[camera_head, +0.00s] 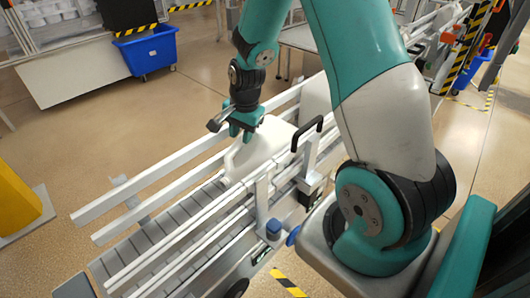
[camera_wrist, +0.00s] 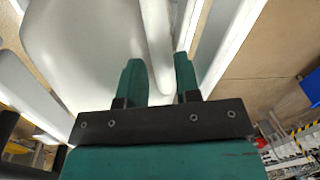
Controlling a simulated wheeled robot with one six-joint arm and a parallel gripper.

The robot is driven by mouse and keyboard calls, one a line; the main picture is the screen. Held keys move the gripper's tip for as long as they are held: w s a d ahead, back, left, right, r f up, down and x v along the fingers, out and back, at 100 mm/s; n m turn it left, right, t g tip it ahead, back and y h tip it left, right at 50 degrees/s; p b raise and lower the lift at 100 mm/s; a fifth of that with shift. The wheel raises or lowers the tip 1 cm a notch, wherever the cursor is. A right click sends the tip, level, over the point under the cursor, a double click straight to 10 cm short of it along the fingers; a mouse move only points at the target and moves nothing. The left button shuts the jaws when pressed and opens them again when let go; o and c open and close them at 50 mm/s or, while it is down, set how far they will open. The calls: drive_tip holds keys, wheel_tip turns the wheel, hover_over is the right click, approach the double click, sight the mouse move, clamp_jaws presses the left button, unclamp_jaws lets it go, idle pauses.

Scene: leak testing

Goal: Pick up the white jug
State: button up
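The white jug (camera_head: 262,150) stands on the conveyor between its guide rails in the head view. My gripper (camera_head: 243,130) is low over the jug's upper left part, by its handle side. In the wrist view the jug's pale body (camera_wrist: 80,40) fills the upper left, and its handle (camera_wrist: 158,50) runs down between my two green fingers. My gripper (camera_wrist: 160,75) has its fingers apart, one on each side of the handle. I see no clear grip on it; contact is hard to judge. The jug's far side is hidden.
The conveyor (camera_head: 150,243) has metal rails (camera_head: 150,187) close along both sides, and a black handle (camera_head: 307,132) rises beside the near rail. A blue bin (camera_head: 148,52) stands on open floor at the back left.

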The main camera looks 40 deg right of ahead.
drive_tip(key=shift+w+a+f, duration=0.1)
drive_tip(key=shift+f, duration=0.9)
drive_tip(key=c, duration=0.4)
drive_tip(key=shift+c, duration=0.2)
drive_tip(key=shift+r, duration=0.15)
